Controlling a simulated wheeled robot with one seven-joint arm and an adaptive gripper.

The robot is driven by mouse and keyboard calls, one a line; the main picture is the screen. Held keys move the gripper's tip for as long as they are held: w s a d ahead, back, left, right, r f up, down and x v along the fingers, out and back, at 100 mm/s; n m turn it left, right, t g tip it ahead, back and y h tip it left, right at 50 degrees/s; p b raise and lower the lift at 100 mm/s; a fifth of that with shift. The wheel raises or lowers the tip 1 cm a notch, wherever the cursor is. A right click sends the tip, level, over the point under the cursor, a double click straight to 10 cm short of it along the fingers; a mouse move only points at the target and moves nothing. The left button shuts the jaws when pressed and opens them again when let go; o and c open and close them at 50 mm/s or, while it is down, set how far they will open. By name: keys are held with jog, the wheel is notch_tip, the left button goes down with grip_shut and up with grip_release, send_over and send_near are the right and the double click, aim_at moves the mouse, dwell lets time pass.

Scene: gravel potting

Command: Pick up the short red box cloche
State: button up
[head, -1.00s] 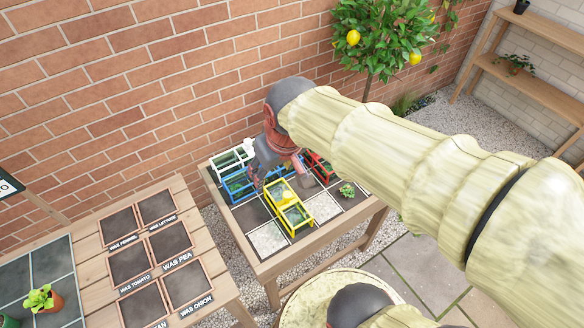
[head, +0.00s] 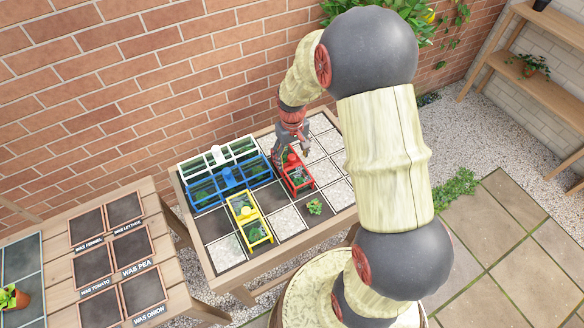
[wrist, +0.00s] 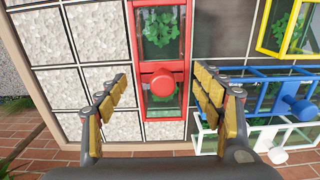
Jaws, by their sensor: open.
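The short red box cloche (head: 297,173) stands on the tiled table beside the blue cloche, with a round red knob on top and green plants under its clear panels. In the wrist view the red cloche (wrist: 163,110) lies between and beyond my fingers, its knob near the middle. My gripper (head: 305,150) is above the far end of the red cloche in the head view. In the wrist view my gripper (wrist: 160,95) is open, with one finger on each side of the cloche and nothing held. Contact with the cloche cannot be told.
A blue cloche (head: 230,182), a white cloche (head: 217,156) and a yellow cloche (head: 248,217) stand close by on the left. A small bare plant (head: 314,207) sits on a tile in front. Pale tiles to the right are clear.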

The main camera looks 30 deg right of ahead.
aim_at(292, 165)
jog(key=f+b, duration=0.2)
jog(key=f, duration=0.3)
jog(key=shift+a+f, duration=0.2)
jog(key=shift+s+r, duration=0.1)
jog(key=c, duration=0.3)
jog(key=c, duration=0.7)
jog(key=shift+c, duration=0.2)
